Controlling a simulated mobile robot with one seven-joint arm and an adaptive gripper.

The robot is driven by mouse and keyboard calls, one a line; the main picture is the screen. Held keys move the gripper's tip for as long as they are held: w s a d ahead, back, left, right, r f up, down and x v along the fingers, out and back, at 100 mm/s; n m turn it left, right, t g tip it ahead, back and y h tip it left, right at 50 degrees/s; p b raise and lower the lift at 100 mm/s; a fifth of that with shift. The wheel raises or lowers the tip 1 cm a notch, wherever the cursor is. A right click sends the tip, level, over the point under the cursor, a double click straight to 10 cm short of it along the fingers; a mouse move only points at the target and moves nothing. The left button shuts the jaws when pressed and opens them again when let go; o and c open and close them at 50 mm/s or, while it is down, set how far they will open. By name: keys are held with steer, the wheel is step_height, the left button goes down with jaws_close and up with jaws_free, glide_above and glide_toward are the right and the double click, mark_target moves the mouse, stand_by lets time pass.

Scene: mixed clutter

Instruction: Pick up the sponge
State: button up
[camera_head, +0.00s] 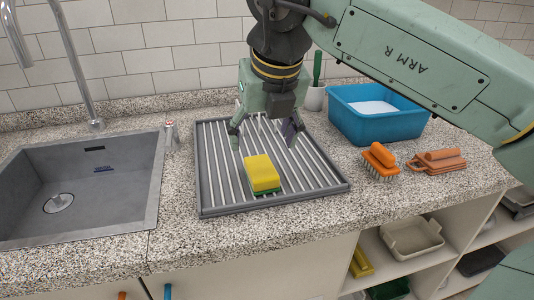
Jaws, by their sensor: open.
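A yellow sponge (261,172) with a green underside lies on the ridged grey draining tray (272,205), right of the sink. My gripper (264,137) points down above the tray, behind and slightly above the sponge in the picture. Its two fingers are spread apart, with nothing between them. The gripper looks apart from the sponge, though the exact height gap is hard to tell.
A blue basin (378,122) stands right of the tray. An orange scrubbing brush (380,161) and an orange handled tool (437,161) lie at the right. The sink (75,190) and tap (84,85) are at the left. A tiled wall is behind.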

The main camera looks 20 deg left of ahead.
mark_target(262, 168)
steer(key=x, duration=0.5)
steer(key=shift+w+d+f+p, duration=0.15)
steer(key=shift+w+f+p, duration=0.1)
steer(key=shift+p, duration=0.1)
steer(key=shift+d+p+x, duration=0.2)
steer(key=shift+p+x, duration=0.65)
steer(key=shift+x, duration=1.75)
steer(key=shift+s+f, duration=0.1)
steer(key=shift+c, duration=0.6)
steer(key=c, duration=0.9)
